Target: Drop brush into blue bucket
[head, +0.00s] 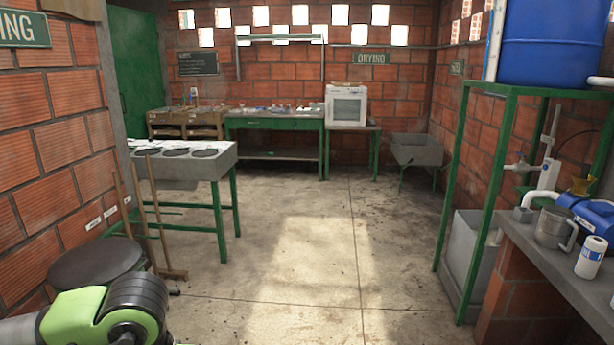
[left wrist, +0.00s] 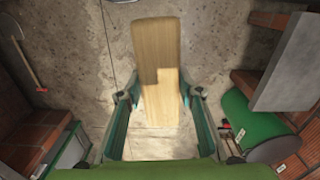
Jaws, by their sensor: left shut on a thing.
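In the left wrist view my left gripper (left wrist: 160,95) is shut on the brush (left wrist: 157,45), a pale wooden piece with a lighter lower part. The brush lies between the two green fingers and extends past their tips, with the floor visible around it. In the head view only a green and black part of my left arm shows at the lower left; the gripper and brush are out of that view. I cannot make out a blue bucket in either view. My right gripper is not in view.
A round dark stool (head: 95,264) and wooden-handled tools (head: 151,205) stand at left. A grey basin table (head: 182,165) is beyond. A large blue barrel (head: 550,45) sits on a green stand at right. A counter (head: 545,255) bears a metal jug and white bottle. The middle floor is clear.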

